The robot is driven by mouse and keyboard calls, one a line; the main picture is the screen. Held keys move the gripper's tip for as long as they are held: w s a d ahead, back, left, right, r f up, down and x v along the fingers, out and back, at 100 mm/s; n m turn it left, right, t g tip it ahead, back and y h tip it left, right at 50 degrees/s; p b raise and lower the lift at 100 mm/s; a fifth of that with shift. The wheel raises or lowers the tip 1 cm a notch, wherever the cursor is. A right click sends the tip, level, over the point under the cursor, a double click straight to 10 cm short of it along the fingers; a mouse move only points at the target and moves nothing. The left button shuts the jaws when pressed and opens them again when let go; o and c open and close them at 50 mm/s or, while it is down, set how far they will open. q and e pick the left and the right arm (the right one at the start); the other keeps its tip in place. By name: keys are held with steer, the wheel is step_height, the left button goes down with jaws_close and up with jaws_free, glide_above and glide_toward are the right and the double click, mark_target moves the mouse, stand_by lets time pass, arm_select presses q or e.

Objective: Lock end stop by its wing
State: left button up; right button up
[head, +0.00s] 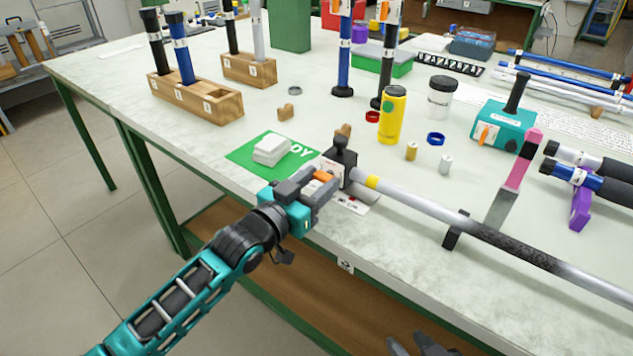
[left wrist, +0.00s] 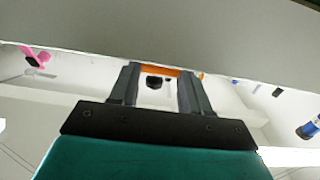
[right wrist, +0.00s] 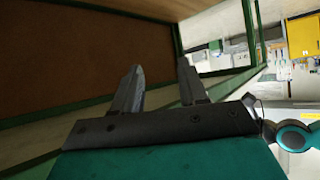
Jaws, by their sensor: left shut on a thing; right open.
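The end stop (head: 341,160) is a dark block with a round knob on top, standing near the table's front edge. A grey rod (head: 415,203) with a yellow band runs from it to the right. My left gripper (head: 322,184) is at the front of the stop, shut on its orange wing (head: 325,176). In the left wrist view the orange wing (left wrist: 170,71) shows between the fingertips. The stop's far side is hidden. My right gripper (head: 422,347) is open and empty, low in front of the table; its spread fingers also show in the right wrist view (right wrist: 158,75).
A pink-topped rest (head: 515,170) stands beside the rod. A green mat (head: 243,154) bears a white stack (head: 271,149). A yellow bottle (head: 393,115), a teal box (head: 500,125) and wooden rod racks (head: 200,103) stand farther back.

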arm_select(q)
steer(key=shift+c, duration=0.9)
steer(key=shift+r+m+p, duration=0.2)
steer(key=shift+m+p, duration=0.55)
steer(key=shift+m, duration=0.05)
steer(key=shift+m+p, duration=0.3)
steer(key=shift+m, duration=0.3)
steer(key=shift+f+m, duration=0.1)
steer(key=shift+m, duration=0.4)
steer(key=shift+f+m, duration=0.1)
steer(key=shift+m, duration=0.2)
steer(key=o, duration=1)
steer(key=shift+o, duration=0.3)
arm_select(e)
steer(key=shift+s+d+r, duration=0.25)
steer(key=shift+d+r, duration=0.05)
steer(key=shift+r, duration=0.25)
arm_select(q)
steer(key=shift+s, duration=0.15)
arm_select(e)
steer(key=shift+w+r, duration=0.1)
steer(key=shift+r, duration=0.05)
